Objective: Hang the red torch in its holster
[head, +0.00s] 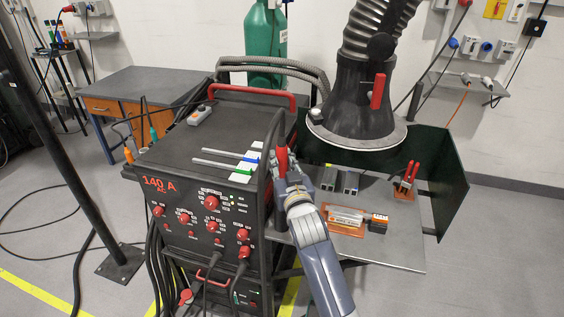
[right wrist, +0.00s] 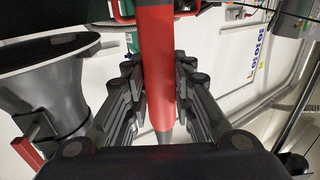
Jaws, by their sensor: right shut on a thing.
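The red torch (head: 283,158) stands roughly upright at the right front edge of the black welding machine (head: 220,140). My right gripper (head: 281,172) is shut around it. In the right wrist view the red torch body (right wrist: 156,60) runs between the two dark fingers of the right gripper (right wrist: 155,95), and its thin grey end shows below. A black cable or hose loops up close to the torch in the head view. I cannot make out the red torch's holster. An orange handle (head: 129,155) and a green one (head: 153,134) stand at the machine's left side. My left gripper is out of view.
The welding table (head: 400,245) right of the machine carries metal profiles (head: 338,181), a red-handled tool (head: 406,180) and an orange-and-black item (head: 350,220). A fume extraction hood (head: 352,105) hangs close above it. Two rods (head: 225,160) lie on the machine top.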

